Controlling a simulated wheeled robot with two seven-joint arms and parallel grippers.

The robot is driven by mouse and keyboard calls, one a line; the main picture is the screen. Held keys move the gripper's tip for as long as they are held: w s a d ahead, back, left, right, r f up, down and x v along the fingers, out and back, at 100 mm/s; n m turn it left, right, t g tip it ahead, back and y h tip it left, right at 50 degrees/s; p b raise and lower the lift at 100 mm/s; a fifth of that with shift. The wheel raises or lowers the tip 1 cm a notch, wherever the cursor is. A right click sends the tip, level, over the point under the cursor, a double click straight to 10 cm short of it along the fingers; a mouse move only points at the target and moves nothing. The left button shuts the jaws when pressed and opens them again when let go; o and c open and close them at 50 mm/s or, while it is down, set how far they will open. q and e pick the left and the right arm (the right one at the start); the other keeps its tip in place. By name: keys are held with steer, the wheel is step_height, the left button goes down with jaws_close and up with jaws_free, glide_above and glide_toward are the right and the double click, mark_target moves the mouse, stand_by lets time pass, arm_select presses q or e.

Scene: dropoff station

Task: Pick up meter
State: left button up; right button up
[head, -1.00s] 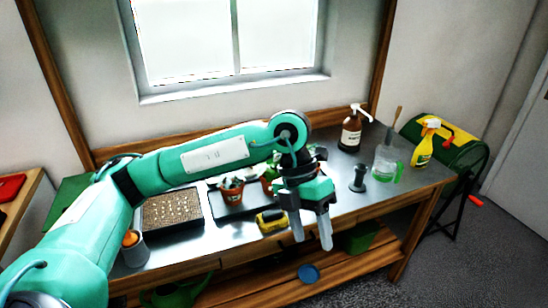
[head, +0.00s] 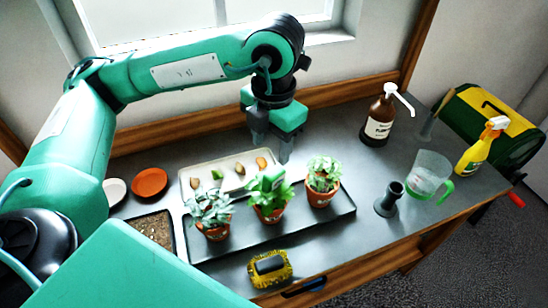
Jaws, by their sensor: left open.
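A small green block-like head (head: 271,181) stands upright among the leaves of the middle potted plant (head: 268,208); it looks like the meter, though its lower part is hidden by leaves and pot. My left gripper (head: 271,146) is open and empty, fingers pointing down. In the picture it is just above the green head, over the back part of the bench near a pale tray. I cannot tell its exact height. My right gripper is not in view.
Plants in pots (head: 212,217) (head: 322,182) flank the middle one on a black tray (head: 290,236). Behind is a pale tray (head: 190,182) with small items. A yellow-black brush-like object (head: 270,268) lies in front. A brown bottle (head: 378,118), dark stand (head: 388,200) and clear jug (head: 428,175) stand right.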

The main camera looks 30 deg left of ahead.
arm_select(q)
steer(key=p, duration=0.1)
glide_above(273, 173)
steer(key=s, duration=0.2)
steer(key=f, duration=0.5)
steer(key=shift+w, duration=0.25)
steer(key=f, duration=0.2)
steer(key=shift+w+f, duration=0.2)
steer(key=shift+f, duration=0.15)
steer(key=shift+w+f+p, duration=0.1)
steer(key=shift+f+p, duration=0.25)
steer(key=shift+f, duration=0.1)
steer(key=f+p, duration=0.1)
steer(key=f, duration=0.1)
steer(key=w+f+p, duration=0.1)
steer(key=f, duration=0.1)
steer(key=shift+a+f, duration=0.1)
steer(key=shift+f, duration=0.35)
jaws_close()
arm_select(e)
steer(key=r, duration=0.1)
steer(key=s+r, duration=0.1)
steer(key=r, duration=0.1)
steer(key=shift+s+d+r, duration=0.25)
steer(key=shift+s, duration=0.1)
